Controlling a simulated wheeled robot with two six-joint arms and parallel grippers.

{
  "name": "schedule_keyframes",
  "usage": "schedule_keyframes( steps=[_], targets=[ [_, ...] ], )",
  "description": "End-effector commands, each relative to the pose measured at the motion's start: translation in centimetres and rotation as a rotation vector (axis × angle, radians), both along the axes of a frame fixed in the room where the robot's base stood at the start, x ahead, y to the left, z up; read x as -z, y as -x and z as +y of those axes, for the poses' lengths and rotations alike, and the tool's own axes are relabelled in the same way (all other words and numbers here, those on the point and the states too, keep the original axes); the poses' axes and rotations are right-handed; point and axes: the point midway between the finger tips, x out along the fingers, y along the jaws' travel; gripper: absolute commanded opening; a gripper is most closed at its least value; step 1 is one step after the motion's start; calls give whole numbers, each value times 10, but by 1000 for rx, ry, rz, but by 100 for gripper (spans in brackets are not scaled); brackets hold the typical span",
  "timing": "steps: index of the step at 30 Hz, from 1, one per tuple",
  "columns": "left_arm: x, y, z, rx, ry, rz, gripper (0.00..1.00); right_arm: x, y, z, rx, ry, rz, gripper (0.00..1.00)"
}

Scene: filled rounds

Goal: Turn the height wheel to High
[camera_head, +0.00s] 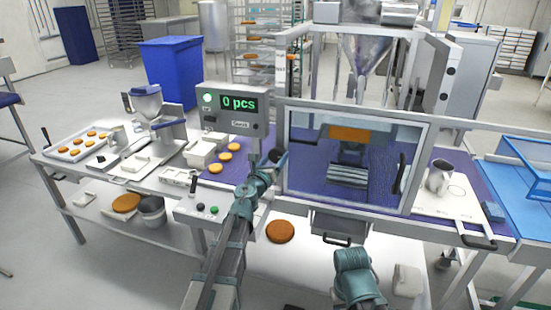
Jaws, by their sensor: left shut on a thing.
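The height wheel (279,154) looks like a small dark round knob on the left side of the clear-walled machine, just below and right of the counter box. My left gripper (270,165) reaches up from the bottom of the view and is shut on the wheel, covering part of it. The wheel's marks and its setting are too small and hidden to read. Of my right arm, only a teal part shows at the bottom right; its gripper cannot be made out.
The counter box (236,110) reads "0 pcs" with a green light. The machine's clear front guard (345,185) is close to the right of my left gripper. Several orange rounds (224,156) lie on the purple belt to the left. A jug (438,177) stands at the right.

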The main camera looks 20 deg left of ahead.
Motion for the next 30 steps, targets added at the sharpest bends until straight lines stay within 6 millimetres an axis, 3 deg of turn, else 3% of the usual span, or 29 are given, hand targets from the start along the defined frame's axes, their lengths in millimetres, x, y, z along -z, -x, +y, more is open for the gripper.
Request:
schedule_keyframes(
  steps=[10,27,28,30],
  targets=[
    [0,1,0,1,-131,-4,16,-2,0,0,0,0,0,50],
    [1,1,0,2,-155,-5,16,-2,0,0,0,0,0,50],
    [1,1,0,2,-155,-6,77,-2,0,0,0,0,0,50],
    [0,1,0,2,-154,-6,89,-2,0,0,0,0,0,50]
  ],
)
